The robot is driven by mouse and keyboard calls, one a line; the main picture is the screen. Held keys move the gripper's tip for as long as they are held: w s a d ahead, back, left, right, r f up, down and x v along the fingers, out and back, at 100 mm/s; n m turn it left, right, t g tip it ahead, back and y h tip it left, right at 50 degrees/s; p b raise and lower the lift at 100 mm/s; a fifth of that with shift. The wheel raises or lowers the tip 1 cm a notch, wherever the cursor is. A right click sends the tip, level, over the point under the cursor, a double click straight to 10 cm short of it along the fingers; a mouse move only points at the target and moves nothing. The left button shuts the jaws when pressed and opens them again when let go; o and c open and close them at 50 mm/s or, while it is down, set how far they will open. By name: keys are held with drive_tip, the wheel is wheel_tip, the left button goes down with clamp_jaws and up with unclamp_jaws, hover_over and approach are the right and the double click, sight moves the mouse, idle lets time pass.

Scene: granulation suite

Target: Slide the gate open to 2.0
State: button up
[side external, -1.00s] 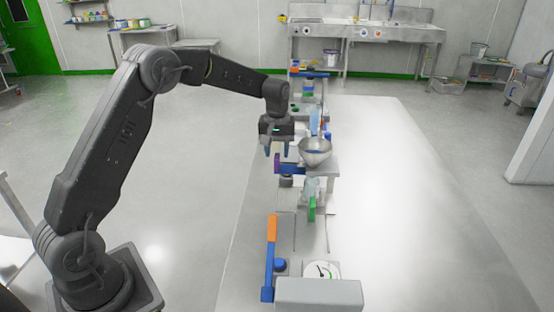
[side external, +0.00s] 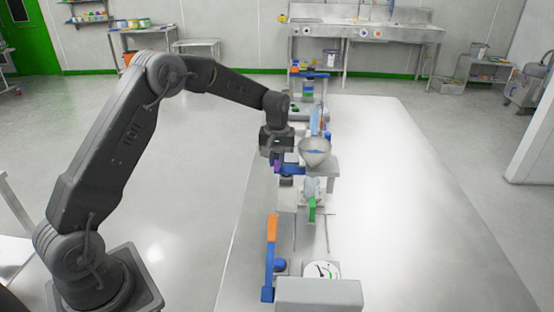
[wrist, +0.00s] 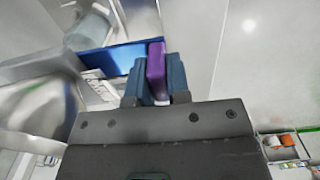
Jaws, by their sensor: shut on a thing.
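The gate is a blue slide (side external: 293,169) with an upright purple handle (wrist: 156,58) at its outer end, below and beside the metal hopper (side external: 315,146). In the wrist view the blue slide (wrist: 118,58) runs left from the handle under metal parts. My gripper (wrist: 158,78) has one finger on each side of the purple handle and is shut on it. In the side view my gripper (side external: 277,157) is down at the handle and hides part of it. A pale strip with dark marks (wrist: 97,86) lies beside the slide; its figures are not readable.
The hopper stands close to the right of my gripper. Nearer the camera are a green handle (side external: 312,209), an orange and blue lever (side external: 271,250) and a round dial (side external: 321,271). The table's right side (side external: 410,200) is bare.

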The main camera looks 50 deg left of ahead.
clamp_jaws()
drive_tip(key=shift+w+a, duration=1.05)
drive_tip(key=shift+r, duration=0.1)
drive_tip(key=o, duration=0.7)
unclamp_jaws()
wheel_tip(320, 180, up, 14)
drive_tip(key=shift+f, duration=0.15)
